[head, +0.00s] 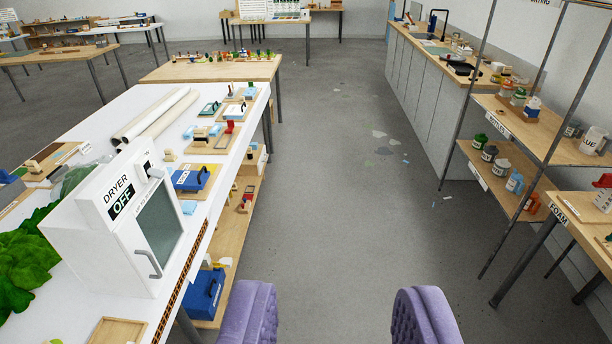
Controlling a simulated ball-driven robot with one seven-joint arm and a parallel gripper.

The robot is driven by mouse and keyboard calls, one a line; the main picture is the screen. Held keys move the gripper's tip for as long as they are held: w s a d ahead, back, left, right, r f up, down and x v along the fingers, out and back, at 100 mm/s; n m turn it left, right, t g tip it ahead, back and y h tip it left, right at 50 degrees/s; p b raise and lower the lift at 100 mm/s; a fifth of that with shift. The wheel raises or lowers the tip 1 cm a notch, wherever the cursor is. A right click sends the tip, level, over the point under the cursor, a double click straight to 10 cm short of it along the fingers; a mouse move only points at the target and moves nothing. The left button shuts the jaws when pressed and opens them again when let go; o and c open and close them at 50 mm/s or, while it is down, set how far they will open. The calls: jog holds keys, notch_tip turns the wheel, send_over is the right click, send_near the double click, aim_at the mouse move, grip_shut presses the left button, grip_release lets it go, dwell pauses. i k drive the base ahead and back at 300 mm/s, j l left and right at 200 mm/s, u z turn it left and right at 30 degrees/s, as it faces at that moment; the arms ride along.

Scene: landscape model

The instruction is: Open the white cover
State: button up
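A white dryer box (85,235), labelled DRYER OFF, stands on the long white table at the left. Its white-framed front door (158,228) has a dark glass pane and appears shut. I cannot tell for sure which part is the white cover. My gripper (335,292) shows as two purple padded fingers at the bottom edge. They are wide apart, with only floor between them, to the right of the dryer and clear of it.
The white table (95,128) carries paper rolls (158,113) and small wooden trays. A blue toolbox (205,293) sits on the shelf below. Open grey floor (345,190) runs down the middle. Shelving with jars (503,166) and a counter (440,90) line the right.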

aim_at(239, 110)
jog(key=i, duration=2.75)
jog(key=i+z, duration=0.1)
jog(key=i, duration=0.5)
jog(key=i+j, duration=0.15)
jog(key=i, duration=0.45)
jog(key=i+j+z, duration=0.15)
jog(key=i, duration=0.5)
jog(key=i+j+u, duration=0.4)
jog(key=i+j, duration=0.45)
jog(key=i, duration=0.1)
